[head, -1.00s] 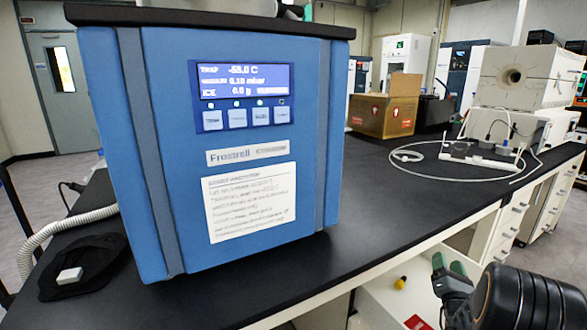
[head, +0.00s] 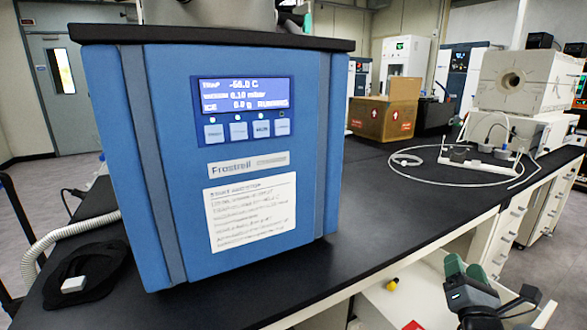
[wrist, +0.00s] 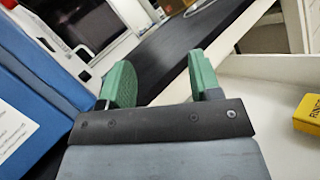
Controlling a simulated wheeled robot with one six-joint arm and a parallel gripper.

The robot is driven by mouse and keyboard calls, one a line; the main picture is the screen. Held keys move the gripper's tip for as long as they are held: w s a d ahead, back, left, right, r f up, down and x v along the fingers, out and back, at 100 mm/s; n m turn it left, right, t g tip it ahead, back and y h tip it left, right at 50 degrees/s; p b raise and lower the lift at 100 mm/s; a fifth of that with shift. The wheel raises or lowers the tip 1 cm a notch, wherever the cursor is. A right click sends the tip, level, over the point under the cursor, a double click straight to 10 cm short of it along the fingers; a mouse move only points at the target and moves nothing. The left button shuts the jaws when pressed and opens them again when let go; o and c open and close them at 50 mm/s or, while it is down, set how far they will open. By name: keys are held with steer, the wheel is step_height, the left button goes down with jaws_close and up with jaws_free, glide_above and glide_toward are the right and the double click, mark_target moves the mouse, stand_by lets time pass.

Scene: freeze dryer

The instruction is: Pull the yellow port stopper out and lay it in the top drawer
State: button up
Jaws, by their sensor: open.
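A small yellow piece that looks like the port stopper (head: 392,284) lies in the open white drawer (head: 372,303), below the bench's front edge. My gripper (head: 466,268) is to its right, over the drawer area and apart from it. The green fingers are open with nothing between them, as the wrist view also shows (wrist: 160,72). The stopper is not visible in the wrist view. The blue freeze dryer (head: 150,170) stands on the black bench; its top is cut off and no port stopper shows there.
A yellow box with dark lettering (wrist: 308,114) lies at the right edge of the wrist view. A red item (head: 413,325) shows at the head view's bottom edge. The black benchtop (head: 400,205) right of the dryer is mostly clear. A cardboard box (head: 385,112) stands behind.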

steer(key=shift+s+a+r+b, duration=0.15)
steer(key=shift+s+a+b, duration=0.05)
steer(key=shift+s+b, duration=0.3)
